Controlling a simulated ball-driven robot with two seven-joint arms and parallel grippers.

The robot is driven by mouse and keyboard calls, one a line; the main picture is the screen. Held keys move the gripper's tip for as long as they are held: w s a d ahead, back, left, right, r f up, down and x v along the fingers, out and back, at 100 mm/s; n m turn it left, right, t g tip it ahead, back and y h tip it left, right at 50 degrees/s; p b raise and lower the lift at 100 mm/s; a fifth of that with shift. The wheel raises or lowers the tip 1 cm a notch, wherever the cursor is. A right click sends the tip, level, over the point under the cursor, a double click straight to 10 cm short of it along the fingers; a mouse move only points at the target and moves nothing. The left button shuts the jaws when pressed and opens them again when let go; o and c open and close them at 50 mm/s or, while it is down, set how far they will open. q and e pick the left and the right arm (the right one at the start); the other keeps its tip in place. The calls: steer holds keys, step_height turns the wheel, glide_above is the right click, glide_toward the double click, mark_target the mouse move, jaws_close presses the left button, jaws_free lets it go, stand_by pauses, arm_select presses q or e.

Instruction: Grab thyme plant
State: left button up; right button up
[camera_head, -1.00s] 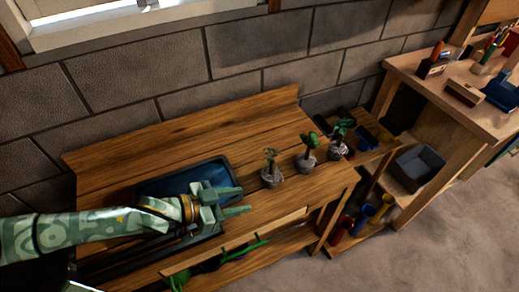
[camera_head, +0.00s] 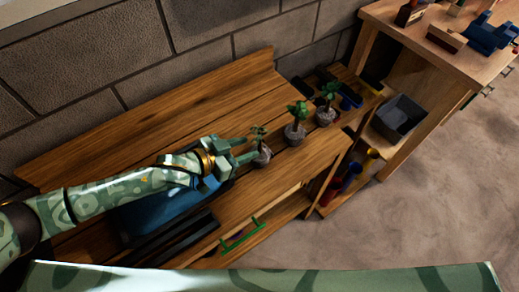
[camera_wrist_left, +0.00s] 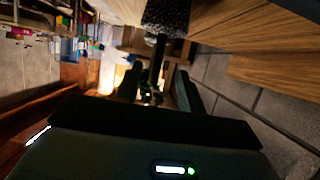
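Three small potted plants stand in a row on the wooden bench. The nearest, leftmost plant (camera_head: 261,152) has a grey pot and small sparse leaves. The middle plant (camera_head: 297,124) and far plant (camera_head: 326,106) have larger leaves; no label shows which is thyme. My left gripper (camera_head: 246,151) is open at the leftmost plant. In the left wrist view, that plant's speckled pot (camera_wrist_left: 166,16) is at the top, with its dark stem between the spread fingers of the left gripper (camera_wrist_left: 158,90). I cannot tell whether they touch it. My right gripper is out of view.
A blue tray (camera_head: 150,222) lies under my left arm on the bench (camera_head: 215,110). A lower shelf unit with a grey bin (camera_head: 398,118) and a workbench (camera_head: 440,65) stand to the right. A brick wall (camera_head: 120,60) runs behind.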

arm_select(q)
steer(key=b+x, duration=0.1)
steer(key=x, duration=0.3)
steer(key=shift+d+f+b, duration=0.25)
steer(key=shift+d+b, duration=0.05)
steer(key=shift+w+d+f, duration=0.1)
steer(key=shift+w+d, duration=0.2)
steer(key=shift+d, duration=0.1)
jaws_close()
